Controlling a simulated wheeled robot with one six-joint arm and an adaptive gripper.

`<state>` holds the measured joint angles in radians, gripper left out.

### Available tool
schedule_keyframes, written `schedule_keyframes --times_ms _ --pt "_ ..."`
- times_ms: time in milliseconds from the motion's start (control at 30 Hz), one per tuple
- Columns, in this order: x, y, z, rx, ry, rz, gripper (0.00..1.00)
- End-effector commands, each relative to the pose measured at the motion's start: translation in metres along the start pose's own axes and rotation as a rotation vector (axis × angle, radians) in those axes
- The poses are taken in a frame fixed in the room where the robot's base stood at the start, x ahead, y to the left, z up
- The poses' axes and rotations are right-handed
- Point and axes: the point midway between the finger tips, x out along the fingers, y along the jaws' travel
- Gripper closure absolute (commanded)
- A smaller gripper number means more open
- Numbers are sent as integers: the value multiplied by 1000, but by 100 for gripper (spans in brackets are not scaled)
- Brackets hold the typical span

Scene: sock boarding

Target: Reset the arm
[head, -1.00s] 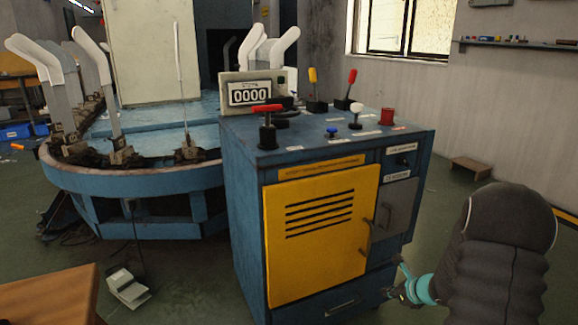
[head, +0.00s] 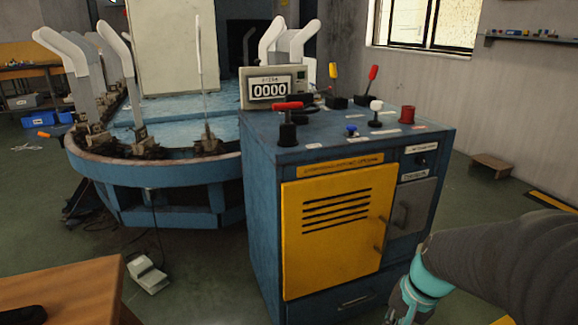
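My arm reaches in from the right edge, with a dark ribbed sleeve and a teal wrist joint. A small part of my gripper (head: 396,314) shows at the bottom edge, in front of the control cabinet's lower right corner. Its fingers are mostly cut off by the frame, so I cannot tell whether it is open or shut. I see nothing held in what shows.
A red-topped lever (head: 287,115), other levers and a red button (head: 407,115) stand on the cabinet. The round blue machine (head: 160,175) with white sock forms (head: 115,45) is behind left. A wooden table (head: 70,285) is front left. A low step (head: 491,165) stands by the wall.

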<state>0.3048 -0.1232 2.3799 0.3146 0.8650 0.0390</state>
Motion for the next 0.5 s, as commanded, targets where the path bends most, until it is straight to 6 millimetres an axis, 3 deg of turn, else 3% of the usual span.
schedule_keyframes --times_ms 200,500 --pt "-49 2 37 -265 112 109 100" --pt "-108 -7 76 -491 310 161 100"
